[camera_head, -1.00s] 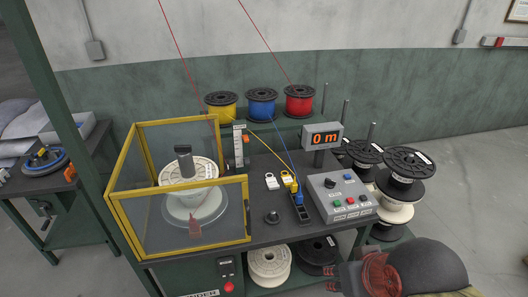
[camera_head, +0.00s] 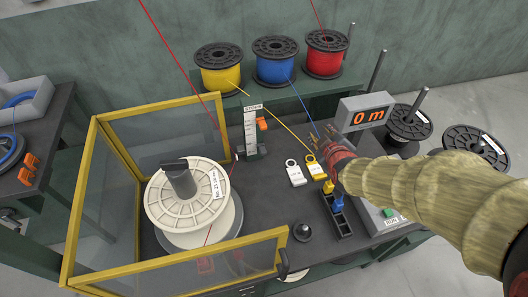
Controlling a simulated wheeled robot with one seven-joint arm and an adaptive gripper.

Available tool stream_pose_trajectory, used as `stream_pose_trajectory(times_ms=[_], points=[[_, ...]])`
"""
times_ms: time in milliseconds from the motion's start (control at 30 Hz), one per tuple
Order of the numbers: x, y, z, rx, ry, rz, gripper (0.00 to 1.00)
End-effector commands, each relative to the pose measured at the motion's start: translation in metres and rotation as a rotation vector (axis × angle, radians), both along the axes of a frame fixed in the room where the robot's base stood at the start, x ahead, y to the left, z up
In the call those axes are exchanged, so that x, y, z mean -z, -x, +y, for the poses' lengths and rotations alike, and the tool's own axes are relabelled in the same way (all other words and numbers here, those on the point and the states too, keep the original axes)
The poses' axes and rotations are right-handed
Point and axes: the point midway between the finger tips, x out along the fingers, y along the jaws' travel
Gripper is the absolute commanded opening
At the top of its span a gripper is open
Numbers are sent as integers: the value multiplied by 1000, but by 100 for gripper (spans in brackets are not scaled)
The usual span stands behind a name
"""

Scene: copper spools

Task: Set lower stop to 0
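A white upright scale (camera_head: 250,132) stands at the back of the bench, just right of the yellow-framed guard. An orange stop (camera_head: 262,124) sits on its right side near the upper part. A lower stop is too small to make out clearly at the foot of the scale. My gripper (camera_head: 318,138) is to the right of the scale, pointing left, apart from it and above the bench. Its fingers are small and blurred against the background, so their opening is unclear. I see nothing held in it.
The guard (camera_head: 92,190) encloses a large white spool (camera_head: 190,200). Yellow (camera_head: 220,75), blue (camera_head: 275,68) and red (camera_head: 326,60) spools stand behind. Two tags and a connector block (camera_head: 338,217) lie on the bench. My arm partly covers the control box. A display (camera_head: 366,116) reads 0 m.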

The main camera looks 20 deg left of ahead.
Motion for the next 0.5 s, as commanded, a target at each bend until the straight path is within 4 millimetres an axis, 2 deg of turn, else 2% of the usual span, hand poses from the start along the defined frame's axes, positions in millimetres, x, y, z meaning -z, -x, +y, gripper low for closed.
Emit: stream_pose_trajectory(times_ms=[33, 133, 233, 400, 500], points=[[28, -7, 22, -62, 47, -50, 30], [64, -15, 61, -170, 139, -191, 30], [99, -12, 94, -263, 231, -338, 30], [145, 12, 132, -364, 361, -556, 30], [160, 27, 143, -395, 414, -650, 30]])
